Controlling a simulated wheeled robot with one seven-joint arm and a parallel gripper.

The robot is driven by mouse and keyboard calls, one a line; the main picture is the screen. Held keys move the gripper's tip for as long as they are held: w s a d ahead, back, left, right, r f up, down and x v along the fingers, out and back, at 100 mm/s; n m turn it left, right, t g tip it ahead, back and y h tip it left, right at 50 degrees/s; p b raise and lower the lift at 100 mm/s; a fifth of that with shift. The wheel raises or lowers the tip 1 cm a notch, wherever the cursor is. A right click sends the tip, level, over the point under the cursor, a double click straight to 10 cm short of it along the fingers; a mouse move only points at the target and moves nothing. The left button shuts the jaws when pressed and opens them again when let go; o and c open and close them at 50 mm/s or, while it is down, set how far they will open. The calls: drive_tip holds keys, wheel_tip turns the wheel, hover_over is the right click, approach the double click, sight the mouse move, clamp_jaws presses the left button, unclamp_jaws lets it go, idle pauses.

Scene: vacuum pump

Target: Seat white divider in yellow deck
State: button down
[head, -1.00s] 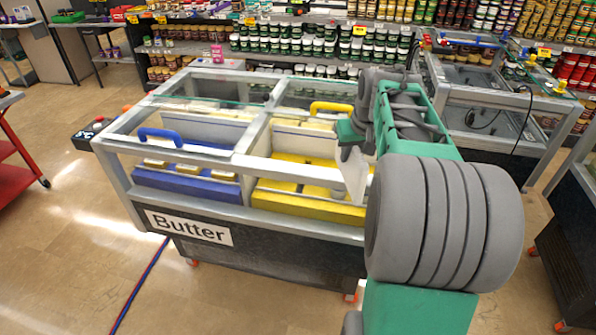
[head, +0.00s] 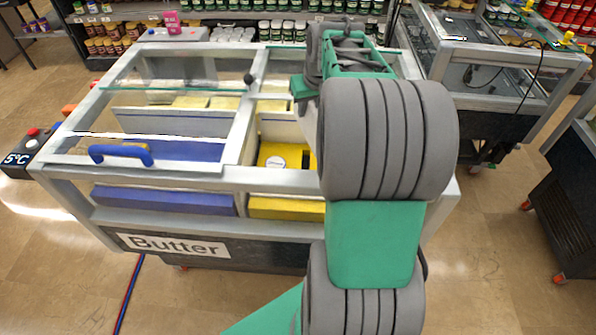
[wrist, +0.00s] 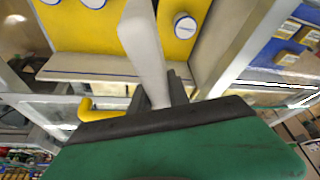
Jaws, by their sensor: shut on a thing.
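In the wrist view my gripper (wrist: 158,92) is shut on the white divider (wrist: 142,42), a thin plate that extends away from the fingers over the yellow deck (wrist: 95,38). Whether the divider's far edge touches the deck or sits in a slot, I cannot tell. The yellow deck also shows in the head view (head: 287,208), in the right half of the case, with a dark slot and a white round lid on it. In the head view my arm hides the gripper and the divider.
The blue deck (head: 165,201) fills the left half of the case, under a glass lid with a blue handle (head: 121,154). A yellow handle (wrist: 97,112) is beside my gripper. A grey frame bar (head: 243,120) separates the halves. Another case (head: 490,75) stands right.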

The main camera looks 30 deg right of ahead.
sight(306, 129)
drive_tip(key=f, duration=0.2)
drive_tip(key=f+b, duration=0.1)
drive_tip(key=f, duration=0.2)
drive_tip(key=f+b, duration=0.1)
drive_tip(key=f, duration=0.2)
drive_tip(key=shift+w, duration=0.35)
wheel_tip(306, 129, down, 10)
drive_tip(key=p, duration=0.1)
drive_tip(key=shift+f, duration=0.25)
drive_tip(key=shift+f+b, duration=0.3)
drive_tip(key=shift+f, duration=0.15)
drive_tip(key=c, duration=1.7)
unclamp_jaws()
drive_tip(key=shift+f, duration=0.1)
drive_tip(key=o, duration=0.4)
drive_tip(key=shift+o, duration=0.2)
